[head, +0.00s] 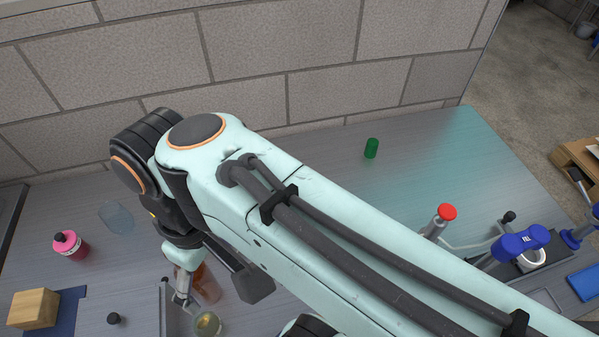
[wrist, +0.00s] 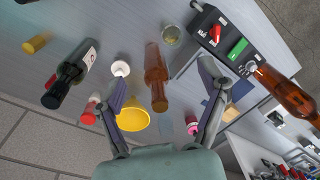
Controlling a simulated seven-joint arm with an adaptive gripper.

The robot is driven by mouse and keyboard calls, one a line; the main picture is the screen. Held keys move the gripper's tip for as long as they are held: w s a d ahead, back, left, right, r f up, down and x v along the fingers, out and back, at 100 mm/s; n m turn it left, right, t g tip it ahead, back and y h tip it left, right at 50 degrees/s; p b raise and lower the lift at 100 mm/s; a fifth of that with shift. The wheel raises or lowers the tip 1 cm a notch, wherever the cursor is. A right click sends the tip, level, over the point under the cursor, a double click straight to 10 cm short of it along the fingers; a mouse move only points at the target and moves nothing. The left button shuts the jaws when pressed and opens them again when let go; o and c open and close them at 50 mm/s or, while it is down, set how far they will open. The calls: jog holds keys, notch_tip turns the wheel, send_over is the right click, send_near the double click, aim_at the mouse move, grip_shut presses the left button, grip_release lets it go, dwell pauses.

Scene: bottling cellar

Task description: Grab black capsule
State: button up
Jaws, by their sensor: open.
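A small black piece (head: 113,318) stands on the bench at the lower left in the head view, right of the wooden block; it may be the black capsule, but it is too small to be sure. In the wrist view a dark object is cut off at the top left edge, and I cannot tell what it is. My gripper (wrist: 163,82) is open and empty, pointing down at the bench. An amber bottle (wrist: 156,70) shows between its fingers, apparently untouched. In the head view my arm hides much of the bench middle.
A dark bottle (wrist: 72,75), yellow funnel (wrist: 132,115), glass (wrist: 172,36) and black switch box (wrist: 226,42) surround the gripper. A pink bottle (head: 70,245), wooden block (head: 33,308) and clear glass (head: 116,217) stand left. A green capsule (head: 371,148) has clear bench around it.

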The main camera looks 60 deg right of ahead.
jog(key=d, duration=1.6)
jog(key=s+d+h, duration=0.1)
jog(key=s+d, duration=0.9)
jog(key=d, duration=0.1)
jog(key=f, duration=2.9)
jog(key=shift+s+d+f, duration=0.1)
jog(key=shift+s+f, duration=0.2)
jog(key=shift+f, duration=0.05)
jog(key=shift+c, duration=0.3)
jog(key=c, duration=0.7)
